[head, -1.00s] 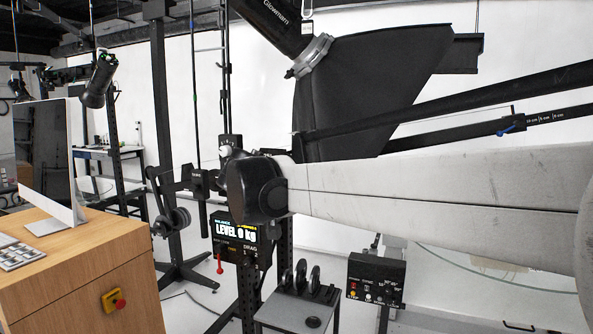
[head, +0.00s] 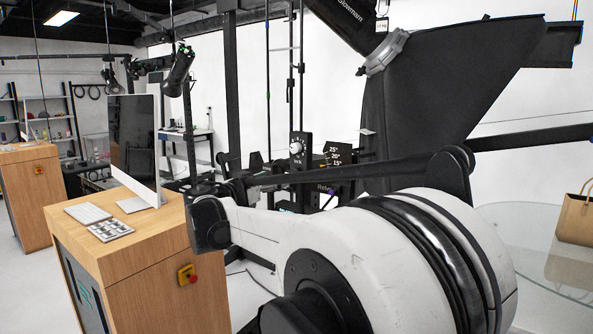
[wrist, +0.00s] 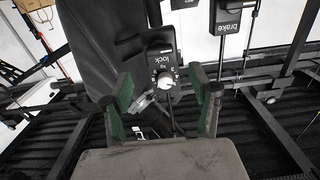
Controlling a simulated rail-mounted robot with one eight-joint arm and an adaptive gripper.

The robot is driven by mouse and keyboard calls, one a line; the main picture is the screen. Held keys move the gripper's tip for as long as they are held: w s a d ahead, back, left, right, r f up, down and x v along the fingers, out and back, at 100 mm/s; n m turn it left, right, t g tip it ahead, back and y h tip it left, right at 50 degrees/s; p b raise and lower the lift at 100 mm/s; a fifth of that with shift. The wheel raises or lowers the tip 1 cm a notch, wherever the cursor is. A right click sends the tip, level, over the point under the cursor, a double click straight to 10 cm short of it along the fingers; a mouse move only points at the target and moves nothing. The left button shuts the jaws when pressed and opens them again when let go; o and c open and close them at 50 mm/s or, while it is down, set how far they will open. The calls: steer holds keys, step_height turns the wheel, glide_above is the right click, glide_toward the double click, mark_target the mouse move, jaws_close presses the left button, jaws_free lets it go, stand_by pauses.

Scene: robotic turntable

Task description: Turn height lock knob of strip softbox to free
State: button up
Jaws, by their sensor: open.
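In the wrist view a small white knob (wrist: 163,80) sits on a black box (wrist: 160,45) marked "lock". The knob shows between my gripper's (wrist: 161,95) two fingers, which are spread apart with green inner pads. Nothing is held; how far the knob lies beyond the fingertips is hard to tell. In the head view a white knob (head: 296,148) shows on a black plate with small marks, just above my arm. The black softbox (head: 440,85) hangs at the upper right. My gripper cannot be made out in the head view.
A second black box marked "brake" (wrist: 230,18) is right of the lock box in the wrist view. A wooden desk (head: 130,255) with a monitor (head: 133,145) stands at left. A glass table (head: 520,225) with a tan bag (head: 577,220) is at right.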

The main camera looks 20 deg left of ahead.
mark_target(291, 172)
steer(key=p+x, duration=0.2)
steer(key=x, duration=0.8)
steer(key=c, duration=1.2)
